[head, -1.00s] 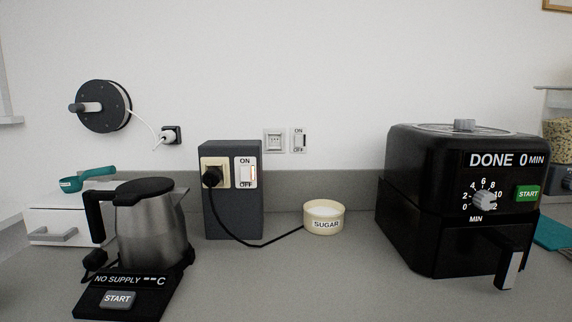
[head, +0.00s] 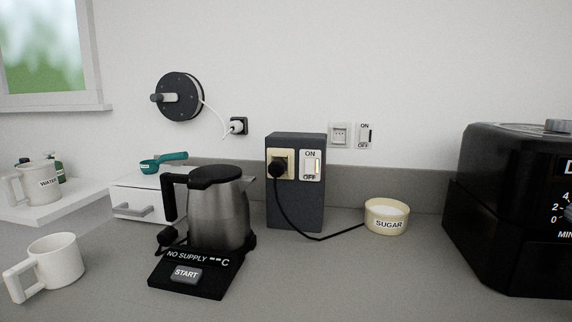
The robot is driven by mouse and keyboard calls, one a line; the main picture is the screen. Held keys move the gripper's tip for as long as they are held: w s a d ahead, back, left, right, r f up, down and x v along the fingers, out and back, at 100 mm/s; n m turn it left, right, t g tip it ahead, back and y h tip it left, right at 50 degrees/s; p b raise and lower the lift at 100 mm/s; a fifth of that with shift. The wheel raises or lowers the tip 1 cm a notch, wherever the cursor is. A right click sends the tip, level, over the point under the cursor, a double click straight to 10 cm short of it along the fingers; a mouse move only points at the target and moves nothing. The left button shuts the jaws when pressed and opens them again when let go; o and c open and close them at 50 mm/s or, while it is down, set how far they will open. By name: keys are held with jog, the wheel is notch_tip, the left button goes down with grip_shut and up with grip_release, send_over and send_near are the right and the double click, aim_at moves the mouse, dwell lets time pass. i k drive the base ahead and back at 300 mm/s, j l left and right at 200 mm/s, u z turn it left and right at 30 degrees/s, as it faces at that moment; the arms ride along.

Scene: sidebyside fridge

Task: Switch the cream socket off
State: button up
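The cream socket (head: 282,163) is on the front of a dark grey box (head: 296,205) standing on the counter near the wall. A black plug (head: 276,170) sits in it, and its black cord runs down and right behind the sugar bowl (head: 387,217). A white switch (head: 311,166) marked ON above and OFF below is just right of the socket. A thin yellowish strip shows on it; its rocker position is too small to tell. My gripper is not in view.
A kettle on a black base (head: 212,274) reading NO SUPPLY stands front left of the box. A white mug (head: 60,259) is at left and a black air fryer (head: 510,220) at right. The counter before the box and bowl is clear. A second switch (head: 364,135) is on the wall.

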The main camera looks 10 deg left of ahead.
aim_at(309, 163)
jog(key=i+j+z, duration=0.15)
jog(key=j+z, duration=0.2)
jog(key=j, duration=0.65)
jog(key=j+z, duration=0.35)
jog(key=j, duration=0.7)
jog(key=j+z, duration=0.35)
jog(key=j, duration=0.7)
jog(key=k, duration=0.05)
